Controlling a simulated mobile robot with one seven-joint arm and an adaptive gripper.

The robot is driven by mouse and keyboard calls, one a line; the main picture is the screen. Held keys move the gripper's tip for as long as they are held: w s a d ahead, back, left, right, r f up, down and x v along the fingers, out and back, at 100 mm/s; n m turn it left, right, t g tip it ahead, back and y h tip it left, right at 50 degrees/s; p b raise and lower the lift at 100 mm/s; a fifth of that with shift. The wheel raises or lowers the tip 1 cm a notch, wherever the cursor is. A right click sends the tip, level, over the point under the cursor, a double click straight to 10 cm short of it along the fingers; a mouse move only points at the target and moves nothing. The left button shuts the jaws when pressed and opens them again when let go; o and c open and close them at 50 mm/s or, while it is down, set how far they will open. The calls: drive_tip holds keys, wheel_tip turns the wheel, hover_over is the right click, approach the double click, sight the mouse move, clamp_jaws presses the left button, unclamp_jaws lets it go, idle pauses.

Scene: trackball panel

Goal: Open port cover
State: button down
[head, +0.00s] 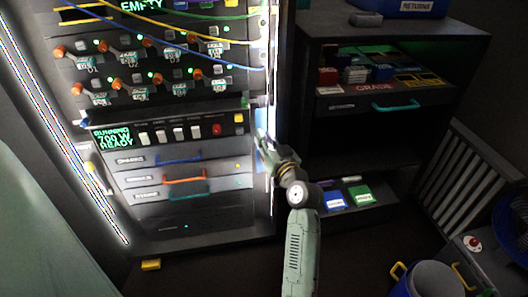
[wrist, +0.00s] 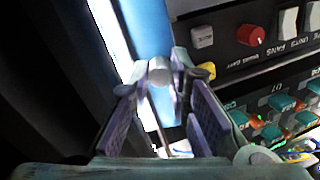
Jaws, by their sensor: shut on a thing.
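The fingers are shut on this piece, beside the rack's blue side strip (wrist: 150,30). I cannot tell whether the piece belongs to the port cover. No port cover can be clearly made out, and my gripper hides part of the rack edge in the head view.
The rack's control strip has a red knob (head: 217,130) and white switches (head: 178,134). Drawers with a blue and an orange handle (head: 185,180) lie below. Cables hang across the upper rack. A dark shelf unit (head: 345,130) stands close on the right. A blue bin (head: 428,282) is at lower right.

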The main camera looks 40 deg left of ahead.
drive_tip(key=shift+w+d+n+g+y+b, duration=0.3)
drive_tip(key=shift+d+n+g+b, duration=0.5)
drive_tip(key=shift+n+g+b, duration=1.15)
drive_tip(key=shift+w+d+n+g+y+b, duration=0.1)
drive_tip(key=shift+w+d+n+g+b, duration=0.65)
drive_tip(key=shift+g+b, duration=1.85)
drive_tip(key=shift+w+d+n+g+y+b, duration=0.15)
drive_tip(key=shift+d+n+g+b, duration=0.7)
drive_tip(key=shift+n+g+b, duration=1.55)
drive_tip(key=shift+g+p, duration=0.45)
drive_tip(key=shift+p, duration=0.1)
drive_tip(key=c, duration=1.5)
unclamp_jaws()
drive_tip(key=shift+m, duration=0.3)
drive_tip(key=shift+t, duration=0.3)
